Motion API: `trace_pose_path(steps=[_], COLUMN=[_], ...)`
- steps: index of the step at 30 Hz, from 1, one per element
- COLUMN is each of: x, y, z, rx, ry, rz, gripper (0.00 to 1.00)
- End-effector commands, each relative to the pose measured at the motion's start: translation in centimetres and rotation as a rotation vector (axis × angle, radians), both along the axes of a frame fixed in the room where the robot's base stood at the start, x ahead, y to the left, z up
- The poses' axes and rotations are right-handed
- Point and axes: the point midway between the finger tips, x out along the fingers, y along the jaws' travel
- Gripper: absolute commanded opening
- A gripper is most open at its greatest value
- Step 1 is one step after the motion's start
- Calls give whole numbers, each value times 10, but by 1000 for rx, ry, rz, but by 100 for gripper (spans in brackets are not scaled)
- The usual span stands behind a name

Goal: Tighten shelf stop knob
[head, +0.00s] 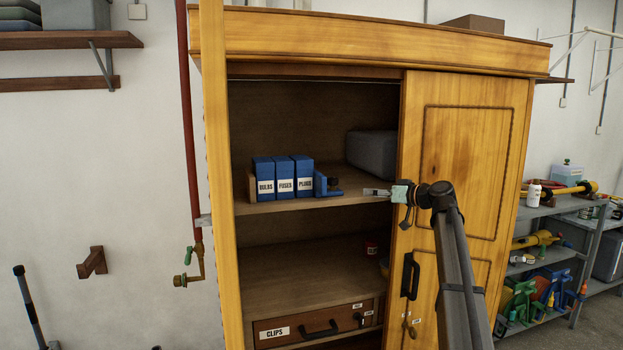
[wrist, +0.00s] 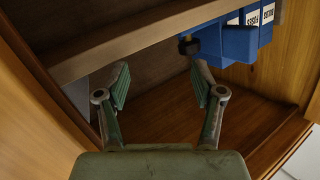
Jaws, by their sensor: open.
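The blue shelf stop (head: 322,186) stands on the upper shelf of the wooden cabinet, against the right end of a row of blue boxes (head: 284,175). Its dark knob (head: 334,182) sits on the right side of the stop. In the wrist view the stop (wrist: 239,43) and its knob (wrist: 188,46) show at the upper right, beyond the right fingertip. My gripper (head: 376,192) is to the right of the knob, at the cabinet opening, apart from it. In the wrist view my gripper (wrist: 160,76) is open, with nothing between its fingers.
The upper shelf (head: 300,205) has a grey box (head: 371,150) at the back right. The wooden door (head: 465,150) with a black handle (head: 409,276) covers the right side, close to my arm. A drawer labelled CLIPS (head: 315,327) is below. The shelf between stop and gripper is clear.

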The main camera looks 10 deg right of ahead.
Motion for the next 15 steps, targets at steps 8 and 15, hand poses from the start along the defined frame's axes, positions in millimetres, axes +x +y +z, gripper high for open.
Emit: trace_pose_path(steps=[8,15], x=[6,13], y=[1,16], z=[8,11], rx=[-17,-33], ry=[-51,-127], rz=[54,155], gripper=[68,68])
